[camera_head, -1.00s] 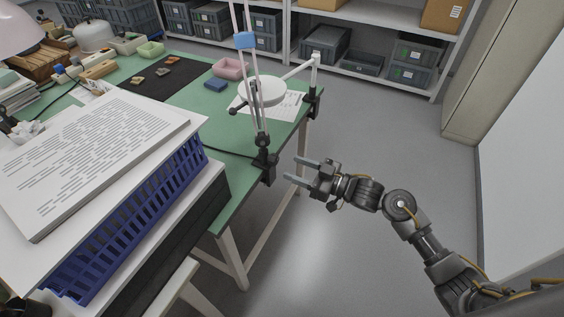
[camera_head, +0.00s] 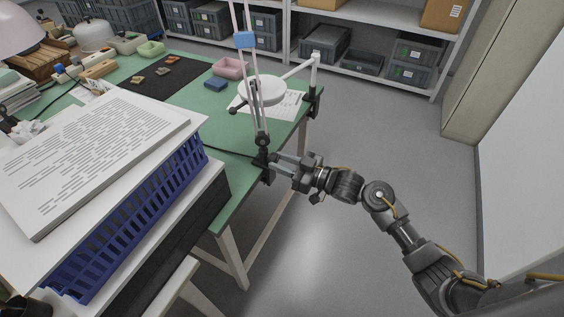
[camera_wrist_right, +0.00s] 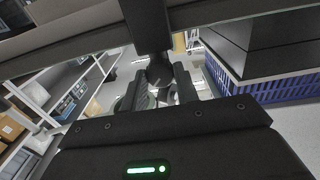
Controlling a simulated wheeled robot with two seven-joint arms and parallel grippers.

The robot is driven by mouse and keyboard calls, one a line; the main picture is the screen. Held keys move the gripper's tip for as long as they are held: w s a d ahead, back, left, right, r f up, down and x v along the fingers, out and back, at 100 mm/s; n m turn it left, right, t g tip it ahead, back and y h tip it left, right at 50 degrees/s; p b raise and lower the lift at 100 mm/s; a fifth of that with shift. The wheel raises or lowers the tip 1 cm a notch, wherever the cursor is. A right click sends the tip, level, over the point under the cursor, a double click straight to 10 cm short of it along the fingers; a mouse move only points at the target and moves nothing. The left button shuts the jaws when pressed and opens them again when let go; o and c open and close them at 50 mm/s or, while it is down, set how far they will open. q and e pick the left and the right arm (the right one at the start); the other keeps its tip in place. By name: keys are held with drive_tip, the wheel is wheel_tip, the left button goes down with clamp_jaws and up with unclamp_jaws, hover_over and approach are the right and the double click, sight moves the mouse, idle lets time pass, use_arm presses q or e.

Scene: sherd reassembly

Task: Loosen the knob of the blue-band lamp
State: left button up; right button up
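The blue-band lamp (camera_head: 252,75) stands at the near right edge of the green table, its thin pale arms rising past a blue band (camera_head: 245,40). Its dark clamp (camera_head: 265,170) grips the table edge. My right gripper (camera_head: 275,165) is at the clamp, its fingers reaching in from the right. In the right wrist view, a dark rounded knob (camera_wrist_right: 160,73) under the clamp shows between the spread fingers (camera_wrist_right: 158,92). The fingers look open, and I cannot tell whether they touch the knob.
A white round-headed lamp (camera_head: 263,90) is clamped to the table's right corner, close behind. A blue basket (camera_head: 130,220) with a stack of papers (camera_head: 90,150) stands at the near left. The floor right of the table is clear.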

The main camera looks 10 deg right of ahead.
drive_tip(key=shift+c, duration=0.6)
drive_tip(key=shift+n, duration=0.7)
drive_tip(key=n+b, duration=0.1)
drive_tip(key=n, duration=0.1)
drive_tip(key=shift+n, duration=0.4)
use_arm(q)
drive_tip(key=shift+w+d+r, duration=0.35)
drive_tip(key=shift+w+r, duration=0.05)
drive_tip(key=shift+w, duration=0.15)
drive_tip(key=shift+w+d+r, duration=0.3)
drive_tip(key=shift+w+r, duration=0.05)
drive_tip(key=shift+w, duration=0.2)
use_arm(e)
drive_tip(key=o, duration=1)
drive_tip(key=shift+d, duration=0.1)
